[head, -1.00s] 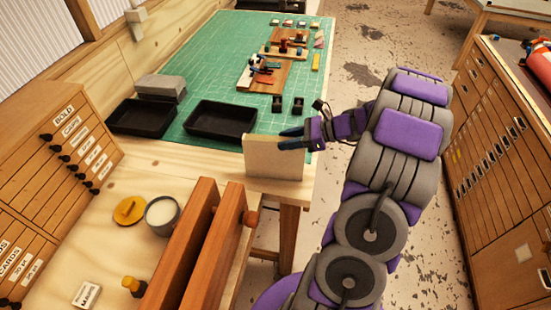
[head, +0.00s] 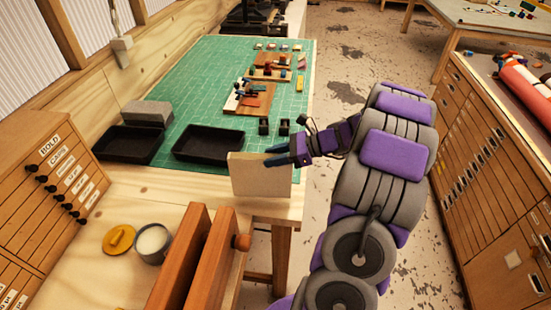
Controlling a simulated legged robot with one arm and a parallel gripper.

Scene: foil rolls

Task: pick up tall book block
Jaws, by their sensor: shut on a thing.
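The tall book block (head: 258,177) is a pale, cream, upright slab near the front right corner of the bench, by the edge of the green mat. My gripper (head: 278,156) reaches in from the right, and its dark blue fingers are shut on the block's upper right part. The block stands about upright. Whether its bottom touches the bench top cannot be told from this view.
Two black trays (head: 208,144) and a grey block (head: 147,112) lie left of the block. A wooden press (head: 215,258), a pot (head: 153,241) and a yellow lid (head: 119,239) are in front. Small wooden boards and tools lie on the green mat (head: 200,85). Drawer cabinets (head: 500,170) stand at the right.

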